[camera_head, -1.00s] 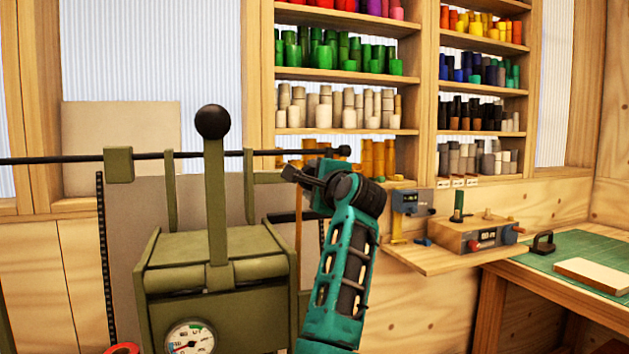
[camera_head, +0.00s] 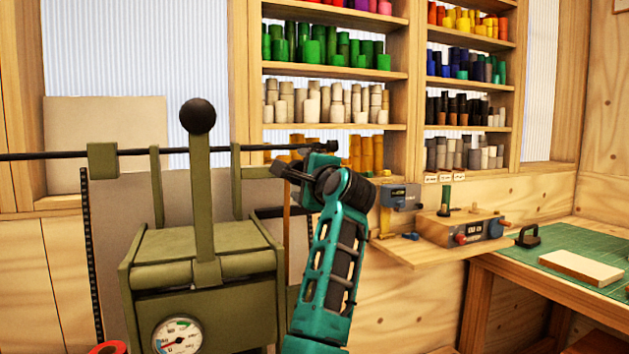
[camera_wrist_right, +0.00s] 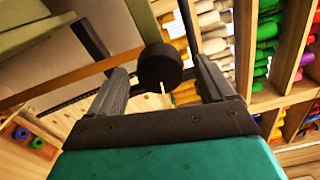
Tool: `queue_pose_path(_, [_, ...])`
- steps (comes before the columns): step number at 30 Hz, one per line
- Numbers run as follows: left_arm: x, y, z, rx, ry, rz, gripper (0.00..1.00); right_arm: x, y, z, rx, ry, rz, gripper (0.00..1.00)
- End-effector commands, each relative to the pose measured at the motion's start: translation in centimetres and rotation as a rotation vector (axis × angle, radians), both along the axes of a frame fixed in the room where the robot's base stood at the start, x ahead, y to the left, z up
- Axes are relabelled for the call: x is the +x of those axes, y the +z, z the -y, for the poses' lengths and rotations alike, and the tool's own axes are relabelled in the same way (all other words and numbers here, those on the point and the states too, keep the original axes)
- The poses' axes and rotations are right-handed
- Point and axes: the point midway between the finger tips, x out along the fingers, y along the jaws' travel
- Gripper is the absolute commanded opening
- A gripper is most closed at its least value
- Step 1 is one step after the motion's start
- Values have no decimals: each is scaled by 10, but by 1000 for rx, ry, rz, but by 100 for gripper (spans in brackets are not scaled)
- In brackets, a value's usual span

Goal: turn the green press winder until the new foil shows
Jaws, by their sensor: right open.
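The olive-green press (camera_head: 205,290) stands at the left in the head view, with an upright lever topped by a black ball (camera_head: 197,116) and a dial gauge on its front. A black rod (camera_head: 60,156) runs across behind the lever and ends at the right in a black knob (camera_head: 333,145). My right gripper (camera_head: 284,169) is beside the press, below the rod. In the right wrist view my right gripper (camera_wrist_right: 161,68) is open, with a dark round knob (camera_wrist_right: 160,68) showing between its fingers; contact cannot be told. No foil is clearly visible. My left gripper is out of view.
Shelves of coloured rolls (camera_head: 335,130) stand behind. A wooden ledge (camera_head: 420,250) at the right carries a small box device (camera_head: 465,228). Further right is a bench with a green mat (camera_head: 575,245). A red ring (camera_head: 108,347) shows at the bottom left.

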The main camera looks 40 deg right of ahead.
Motion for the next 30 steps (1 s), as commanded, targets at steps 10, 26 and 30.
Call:
queue_pose_path(10, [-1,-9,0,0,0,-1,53,-57,-1,-14,0,-2,4,82])
queue_pose_path(26, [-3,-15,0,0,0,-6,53,-119,0,-29,0,0,1,82])
queue_pose_path(30, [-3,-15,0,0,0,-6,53,-120,0,-29,0,0,0,82])
